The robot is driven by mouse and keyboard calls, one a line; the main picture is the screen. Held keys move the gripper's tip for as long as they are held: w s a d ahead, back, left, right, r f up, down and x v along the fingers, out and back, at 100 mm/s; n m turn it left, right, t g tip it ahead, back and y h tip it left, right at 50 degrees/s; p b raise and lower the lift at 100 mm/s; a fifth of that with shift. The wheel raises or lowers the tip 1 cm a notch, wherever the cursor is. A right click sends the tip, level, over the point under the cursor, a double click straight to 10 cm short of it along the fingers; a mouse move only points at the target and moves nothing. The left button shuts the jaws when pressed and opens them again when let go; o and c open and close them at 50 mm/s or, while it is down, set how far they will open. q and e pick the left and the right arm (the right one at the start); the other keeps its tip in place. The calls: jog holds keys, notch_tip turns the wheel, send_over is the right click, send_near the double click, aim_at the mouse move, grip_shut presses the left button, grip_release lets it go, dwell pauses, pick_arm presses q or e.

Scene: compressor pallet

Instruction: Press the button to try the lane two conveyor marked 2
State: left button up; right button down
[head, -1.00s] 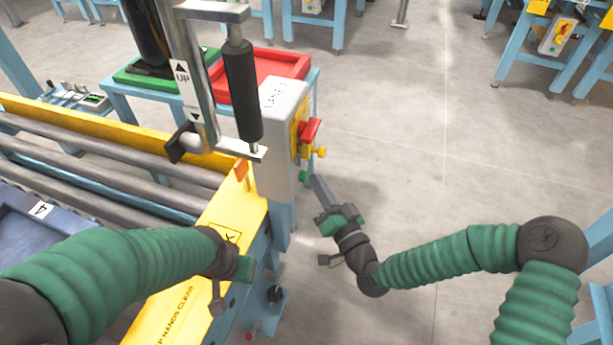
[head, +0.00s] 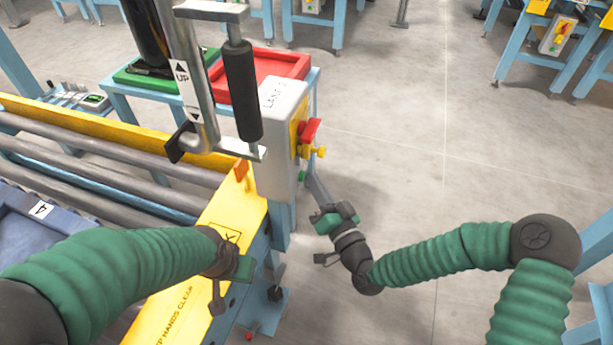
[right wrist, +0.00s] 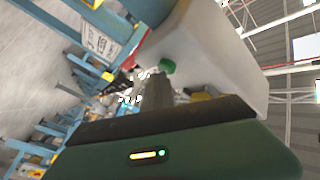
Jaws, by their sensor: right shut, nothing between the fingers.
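A pale grey control box (head: 278,140) with lettering on top that looks like "LANE 2" stands at the end of the roller conveyor (head: 110,155). Its right face carries a red part (head: 310,131), a yellow knob (head: 318,152) and a green button (head: 301,175) low down. My right gripper (head: 310,172) is shut and empty, its tips close beside the green button. In the right wrist view the fingers (right wrist: 158,92) point at the green button (right wrist: 167,66); I cannot tell whether they touch. My left gripper (head: 232,275) hangs over the yellow rail; its fingers are unclear.
A metal lever with a black grip (head: 242,90) and an "UP" label stands left of the box. Green (head: 125,78) and red (head: 295,66) trays sit behind. A blue tote (head: 30,235) marked 4 lies at left. Open floor is at right.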

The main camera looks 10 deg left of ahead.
jog(key=shift+s+d, duration=0.2)
jog(key=shift+d, duration=0.65)
jog(key=d, duration=0.3)
jog(key=s+d+p, duration=0.1)
jog(key=d, duration=0.1)
jog(key=shift+f, duration=0.1)
dwell(0.7)
